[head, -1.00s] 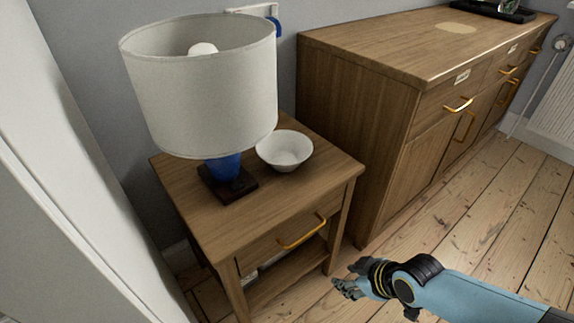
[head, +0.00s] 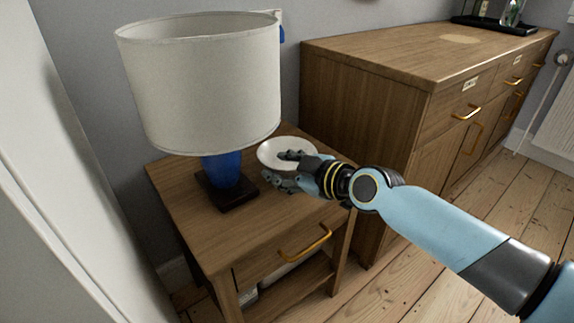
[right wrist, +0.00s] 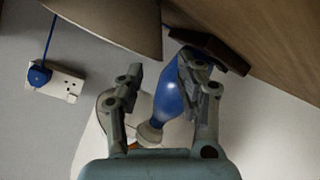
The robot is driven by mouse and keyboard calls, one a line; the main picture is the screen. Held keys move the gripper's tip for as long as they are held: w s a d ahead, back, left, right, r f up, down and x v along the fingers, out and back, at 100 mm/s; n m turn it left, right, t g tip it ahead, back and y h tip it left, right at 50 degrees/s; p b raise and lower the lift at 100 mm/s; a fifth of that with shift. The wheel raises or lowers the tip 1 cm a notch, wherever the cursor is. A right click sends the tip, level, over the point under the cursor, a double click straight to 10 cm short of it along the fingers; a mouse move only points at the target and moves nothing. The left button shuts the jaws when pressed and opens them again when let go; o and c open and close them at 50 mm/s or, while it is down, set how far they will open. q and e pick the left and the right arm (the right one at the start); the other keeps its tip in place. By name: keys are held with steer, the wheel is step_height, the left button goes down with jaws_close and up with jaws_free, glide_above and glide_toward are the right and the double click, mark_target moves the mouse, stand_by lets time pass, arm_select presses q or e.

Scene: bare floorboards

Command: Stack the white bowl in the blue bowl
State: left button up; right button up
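The white bowl (head: 274,146) stands upright on the bedside table, right of the lamp. My right gripper (head: 281,168) is at the bowl's near right side in the head view. One finger reaches over the rim and the other is lower, outside the bowl. The right wrist view shows the right gripper (right wrist: 158,85) with its fingers spread apart. The bowl's near side is partly hidden by the gripper. I cannot clearly make out the bowl in the right wrist view. No blue bowl is in view. My left gripper is not in view.
The lamp's white shade (head: 198,85) overhangs the bedside table (head: 215,235) close to the bowl. The lamp's blue base (head: 222,168) also shows in the right wrist view (right wrist: 170,97). A wooden sideboard (head: 385,75) stands at the right, with a black tray (head: 497,25) on top.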

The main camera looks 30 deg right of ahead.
mark_target(265, 163)
steer(key=x, duration=0.2)
steer(key=b+x, duration=0.1)
steer(key=x, duration=0.2)
steer(key=shift+d+f, duration=0.1)
steer(key=shift+d, duration=0.1)
jaws_close()
